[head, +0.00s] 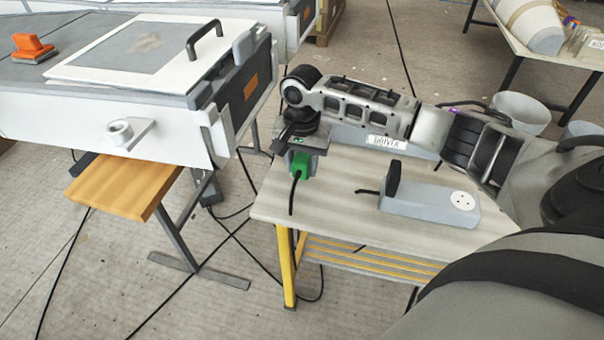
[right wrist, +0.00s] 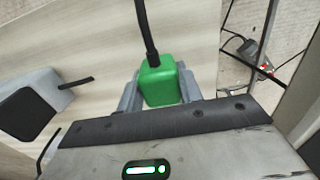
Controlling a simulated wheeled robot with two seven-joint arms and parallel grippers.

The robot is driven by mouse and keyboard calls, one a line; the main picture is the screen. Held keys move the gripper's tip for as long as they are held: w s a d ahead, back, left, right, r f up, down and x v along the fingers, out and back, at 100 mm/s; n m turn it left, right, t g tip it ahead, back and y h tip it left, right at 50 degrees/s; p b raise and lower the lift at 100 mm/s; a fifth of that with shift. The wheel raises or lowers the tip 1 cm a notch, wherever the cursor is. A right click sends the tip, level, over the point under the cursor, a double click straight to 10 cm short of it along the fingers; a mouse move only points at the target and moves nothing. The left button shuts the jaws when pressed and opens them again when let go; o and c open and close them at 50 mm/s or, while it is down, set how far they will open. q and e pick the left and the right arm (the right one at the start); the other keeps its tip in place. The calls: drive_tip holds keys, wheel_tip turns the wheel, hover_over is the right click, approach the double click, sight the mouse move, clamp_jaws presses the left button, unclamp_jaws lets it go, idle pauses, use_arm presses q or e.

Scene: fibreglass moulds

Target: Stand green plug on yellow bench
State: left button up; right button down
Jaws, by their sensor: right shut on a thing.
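The green plug (head: 300,165) is held in my right gripper (head: 301,157), near the left end of the yellow bench (head: 342,205). The bench has a pale top and yellow legs. In the right wrist view the green plug (right wrist: 158,84) sits between the two grey fingers, its black cable running away from it. The cable hangs down in the head view. I cannot tell whether the plug touches the bench top. My left gripper is out of view.
A grey socket block (head: 435,204) with a black plug (head: 392,180) lies on the bench to the right. A label reading DRIVER (head: 387,142) shows behind. A white mould table (head: 150,115) stands left. Cables cross the floor. The bench's front left top is clear.

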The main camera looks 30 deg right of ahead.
sight(302, 173)
drive_tip(key=shift+w+d+f, duration=0.1)
drive_tip(key=shift+f, duration=1.6)
drive_tip(key=c, duration=0.9)
unclamp_jaws()
drive_tip(key=shift+f, duration=0.1)
wheel_tip(302, 173, up, 12)
drive_tip(key=shift+r+p, duration=0.15)
drive_tip(key=shift+p, duration=0.5)
